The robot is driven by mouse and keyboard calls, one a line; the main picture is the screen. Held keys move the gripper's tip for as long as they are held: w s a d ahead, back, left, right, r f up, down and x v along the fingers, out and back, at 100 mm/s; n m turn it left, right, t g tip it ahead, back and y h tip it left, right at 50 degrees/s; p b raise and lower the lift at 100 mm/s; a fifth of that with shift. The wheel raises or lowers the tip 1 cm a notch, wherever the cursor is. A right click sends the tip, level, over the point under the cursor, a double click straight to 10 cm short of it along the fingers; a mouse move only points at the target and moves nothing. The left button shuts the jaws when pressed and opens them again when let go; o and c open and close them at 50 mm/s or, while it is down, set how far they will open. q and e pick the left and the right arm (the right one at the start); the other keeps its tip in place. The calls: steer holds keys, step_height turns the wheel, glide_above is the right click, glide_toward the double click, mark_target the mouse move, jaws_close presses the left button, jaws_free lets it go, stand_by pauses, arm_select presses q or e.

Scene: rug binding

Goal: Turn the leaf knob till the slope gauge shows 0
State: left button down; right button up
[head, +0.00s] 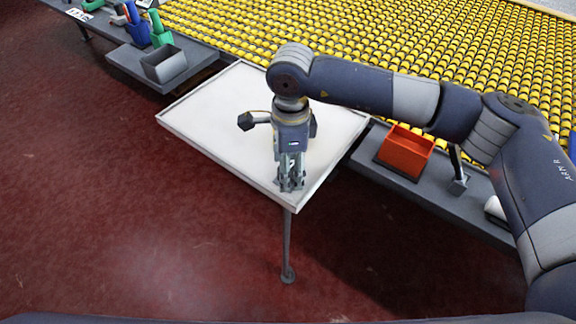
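The pale leaf (215,115) is a flat panel with a raised rim, standing out from the grey bench edge. A thin leg (287,240) runs down from its near corner to a small foot on the floor. My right gripper (290,187) points down at that near corner, its fingers close together. The gripper covers that spot, so I cannot see the leaf knob or tell whether the fingers are around it. I cannot make out a slope gauge or its reading. My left gripper is out of view.
Yellow rollers (380,40) fill the back. A grey bin (163,64) and blue and green items stand on the bench at the left. An orange-red box (404,151) sits on the grey shelf right of the leaf. The dark red floor (110,220) is clear at the left.

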step_height(320, 180, up, 12)
steer(key=shift+f, duration=0.15)
steer(key=shift+f, duration=0.1)
stand_by(0.5)
